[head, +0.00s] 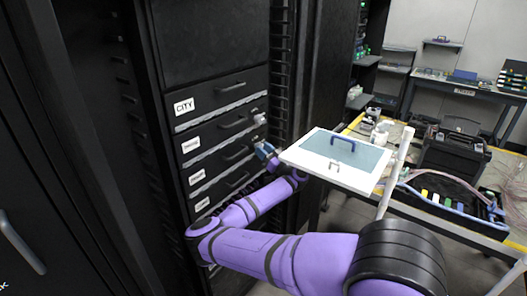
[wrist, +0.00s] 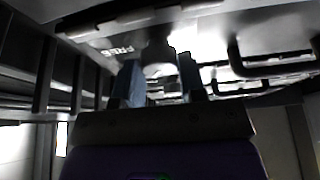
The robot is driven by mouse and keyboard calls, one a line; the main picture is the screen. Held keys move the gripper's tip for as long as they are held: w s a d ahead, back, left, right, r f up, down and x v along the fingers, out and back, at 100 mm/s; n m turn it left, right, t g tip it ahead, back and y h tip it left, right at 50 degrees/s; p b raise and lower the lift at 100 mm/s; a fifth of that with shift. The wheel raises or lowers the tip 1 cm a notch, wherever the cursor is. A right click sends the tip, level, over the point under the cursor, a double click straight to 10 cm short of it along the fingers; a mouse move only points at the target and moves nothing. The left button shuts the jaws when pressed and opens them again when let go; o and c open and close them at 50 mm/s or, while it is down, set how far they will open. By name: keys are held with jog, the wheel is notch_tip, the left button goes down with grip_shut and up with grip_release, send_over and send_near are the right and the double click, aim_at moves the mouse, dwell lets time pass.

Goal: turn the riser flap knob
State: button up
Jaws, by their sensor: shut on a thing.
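My gripper (head: 264,149) is at the right end of the rack drawers in the head view, with its blue fingers against the rack's edge. In the wrist view its two blue fingers (wrist: 160,76) stand either side of a small pale knob (wrist: 159,70) and are shut on it. I take this to be the riser flap knob; the fingers hide much of it, and its turn angle cannot be told. A similar pale fitting (head: 259,119) sits just above the gripper in the head view.
The black rack has labelled drawers (head: 213,143) with bar handles. A white panel (head: 347,181) with a blue handle stands close right of my forearm. Beyond it is a yellow-edged workbench (head: 354,124) with a black case (head: 452,152). In the wrist view, black handles (wrist: 262,88) lie right of the fingers.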

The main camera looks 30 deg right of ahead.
jog(key=n+g+y, duration=0.1)
jog(key=n, duration=0.2)
jog(key=n+g+y, duration=0.1)
jog(key=n+y, duration=0.1)
jog(key=n, duration=0.1)
jog(key=n+g+y, duration=0.1)
jog(key=n, duration=0.3)
jog(key=shift+d, duration=0.2)
jog(key=shift+n, duration=0.3)
jog(key=o, duration=0.9)
